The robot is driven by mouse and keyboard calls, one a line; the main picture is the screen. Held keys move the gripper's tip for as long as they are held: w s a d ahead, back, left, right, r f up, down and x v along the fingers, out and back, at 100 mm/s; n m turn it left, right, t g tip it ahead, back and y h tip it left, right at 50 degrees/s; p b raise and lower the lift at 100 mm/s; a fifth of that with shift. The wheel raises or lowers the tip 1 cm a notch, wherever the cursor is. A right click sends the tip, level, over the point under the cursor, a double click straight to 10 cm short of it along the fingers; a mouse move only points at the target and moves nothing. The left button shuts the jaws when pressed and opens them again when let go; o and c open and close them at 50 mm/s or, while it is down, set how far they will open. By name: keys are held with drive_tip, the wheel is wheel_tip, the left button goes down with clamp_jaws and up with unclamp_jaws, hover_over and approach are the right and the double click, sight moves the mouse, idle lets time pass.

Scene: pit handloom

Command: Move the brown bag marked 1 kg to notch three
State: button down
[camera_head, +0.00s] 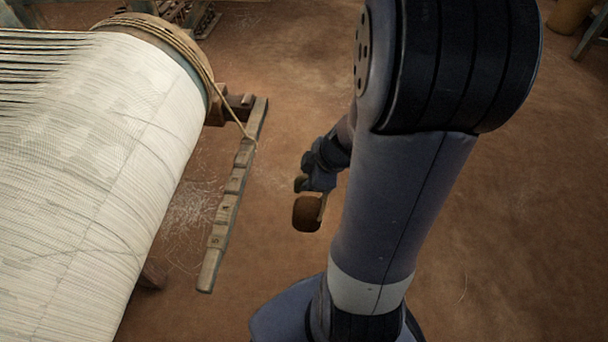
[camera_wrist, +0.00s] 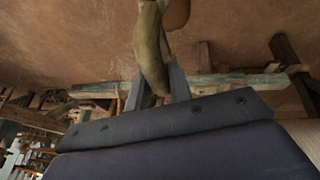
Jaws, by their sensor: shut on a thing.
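A brown rounded bag (camera_head: 307,213) hangs at my gripper (camera_head: 310,184) in the head view, clear of the floor and to the right of the notched wooden bar (camera_head: 229,200). My gripper is shut on the bag's upper part. In the wrist view, a curved olive-brown piece (camera_wrist: 151,50) lies between the fingers (camera_wrist: 158,92), with a brown rounded part (camera_wrist: 177,13) beyond it. The 1 kg mark is not visible. The bar has several notches along its length; their numbers cannot be read here.
A large beam of white cloth (camera_head: 95,150) fills the left of the head view. A rope (camera_head: 232,115) runs from its end to the bar. The brown floor (camera_head: 520,220) at right is clear. A wooden beam (camera_wrist: 235,84) crosses the wrist view.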

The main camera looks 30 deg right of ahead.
drive_tip(key=shift+s+d, duration=0.5)
drive_tip(key=shift+d, duration=0.4)
drive_tip(key=shift+s+d, duration=0.5)
drive_tip(key=shift+d, duration=0.4)
drive_tip(key=s+d+r+b, duration=0.1)
drive_tip(key=s+d+b, duration=0.1)
drive_tip(key=s+d, duration=0.2)
drive_tip(key=shift+s+d+b, duration=0.4)
drive_tip(key=shift+d, duration=1.4)
drive_tip(key=shift+r, duration=0.1)
